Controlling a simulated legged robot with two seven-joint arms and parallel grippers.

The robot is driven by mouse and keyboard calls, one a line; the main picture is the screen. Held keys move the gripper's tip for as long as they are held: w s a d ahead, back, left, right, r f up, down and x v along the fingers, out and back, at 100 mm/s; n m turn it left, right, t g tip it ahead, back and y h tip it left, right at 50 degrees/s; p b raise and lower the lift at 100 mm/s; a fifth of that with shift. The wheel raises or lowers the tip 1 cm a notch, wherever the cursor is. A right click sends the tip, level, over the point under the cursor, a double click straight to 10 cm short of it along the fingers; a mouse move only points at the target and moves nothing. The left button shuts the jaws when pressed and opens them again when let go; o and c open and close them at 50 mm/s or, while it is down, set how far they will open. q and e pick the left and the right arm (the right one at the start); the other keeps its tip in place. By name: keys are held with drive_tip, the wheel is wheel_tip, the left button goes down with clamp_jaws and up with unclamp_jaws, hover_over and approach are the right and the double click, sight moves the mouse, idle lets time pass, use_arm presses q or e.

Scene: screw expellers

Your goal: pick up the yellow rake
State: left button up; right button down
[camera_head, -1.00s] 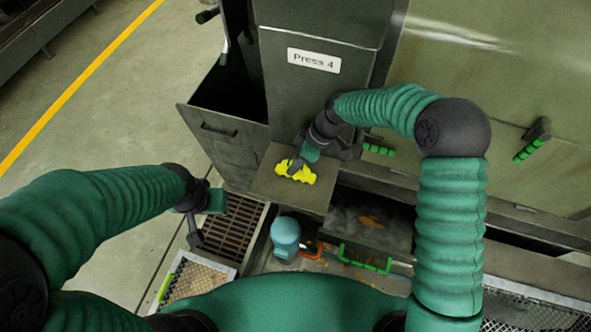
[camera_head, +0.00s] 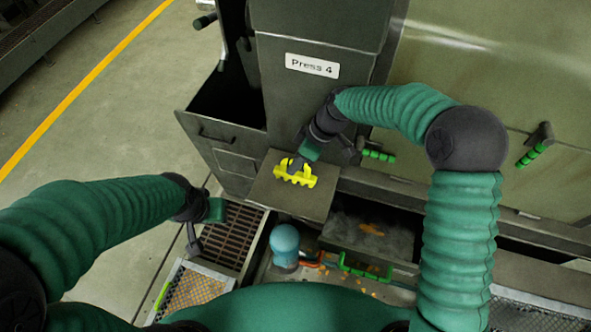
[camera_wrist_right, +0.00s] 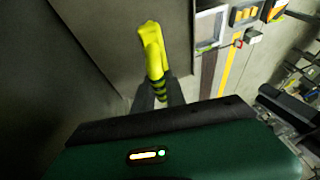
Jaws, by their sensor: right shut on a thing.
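The yellow rake (camera_head: 296,176) is at the grey shelf (camera_head: 262,196) below the "Press 4" label, with its toothed edge facing the front of the picture. My right gripper (camera_head: 299,163) is shut on the rake. In the right wrist view the rake (camera_wrist_right: 152,50) stands out beyond the dark fingers (camera_wrist_right: 158,97), with dark bands on its near part. Whether the rake still touches the shelf is hard to tell. My left gripper (camera_head: 196,240) hangs over the floor grate at the left, and its fingers are too unclear to judge.
The press column (camera_head: 313,110) rises behind the shelf. An open grey bin (camera_head: 215,135) stands to its left. Green-gripped handles (camera_head: 379,156) stick out at the right.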

drive_tip(key=s+r+b, duration=0.1)
drive_tip(key=s+b, duration=0.2)
drive_tip(key=s, duration=1.3)
drive_tip(key=shift+a+r, duration=0.2)
drive_tip(key=shift+r, duration=0.15)
drive_tip(key=c, duration=1.9)
unclamp_jaws()
clamp_jaws()
